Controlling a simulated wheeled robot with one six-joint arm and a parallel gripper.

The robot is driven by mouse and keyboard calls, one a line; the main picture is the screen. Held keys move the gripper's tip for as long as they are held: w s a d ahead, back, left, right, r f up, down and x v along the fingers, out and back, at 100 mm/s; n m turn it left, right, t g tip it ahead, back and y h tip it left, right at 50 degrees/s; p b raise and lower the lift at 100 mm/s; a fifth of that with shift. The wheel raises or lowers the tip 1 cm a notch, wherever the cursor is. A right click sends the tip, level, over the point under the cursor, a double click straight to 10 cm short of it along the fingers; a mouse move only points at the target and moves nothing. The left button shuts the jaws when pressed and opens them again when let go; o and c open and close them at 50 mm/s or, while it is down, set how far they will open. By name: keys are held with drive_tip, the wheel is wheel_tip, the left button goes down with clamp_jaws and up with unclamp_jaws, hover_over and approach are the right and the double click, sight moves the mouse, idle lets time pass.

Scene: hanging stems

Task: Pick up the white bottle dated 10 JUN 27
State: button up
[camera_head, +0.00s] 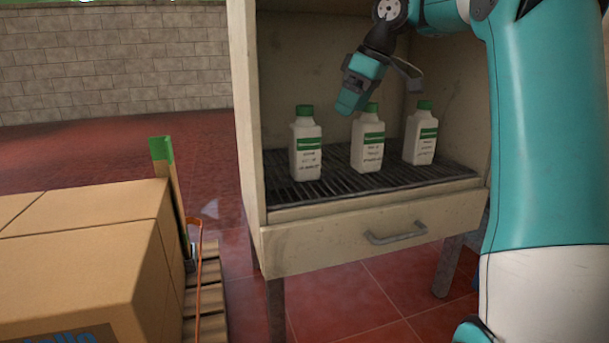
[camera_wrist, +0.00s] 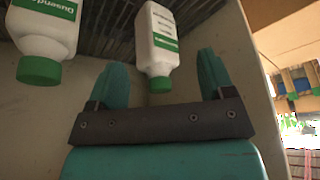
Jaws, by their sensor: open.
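Three white bottles with green caps and green-banded labels stand upright in the cabinet: a left bottle (camera_head: 305,150), a middle bottle (camera_head: 367,145) and a right bottle (camera_head: 420,140). Their small print, dates included, is too small to read. My gripper (camera_head: 383,92) is open and empty, above and in front of the middle bottle, hiding part of its cap. In the wrist view, two bottles appear upside down. One bottle (camera_wrist: 158,35) shows between my open fingers (camera_wrist: 162,75), with no visible contact; another bottle (camera_wrist: 45,28) is at the upper left, outside them.
The bottles stand on a dark slatted grate (camera_head: 335,185) inside an open-fronted cabinet (camera_head: 247,140) with side walls. A drawer with a handle (camera_head: 395,236) is below. Cardboard boxes (camera_head: 80,250) on a pallet stand at the left.

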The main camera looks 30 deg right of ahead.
sight(308, 106)
drive_tip(key=w+a, duration=0.1)
drive_tip(key=w, duration=0.2)
drive_tip(key=w+a+p, duration=0.1)
drive_tip(key=w, duration=0.3)
drive_tip(key=w+a+p, duration=0.1)
drive_tip(key=w+a, duration=0.1)
drive_tip(key=w, duration=0.1)
drive_tip(key=shift+w+f, duration=0.1)
drive_tip(key=shift+w, duration=0.1)
drive_tip(key=shift+b+x, duration=0.75)
drive_tip(key=shift+d, duration=0.1)
clamp_jaws()
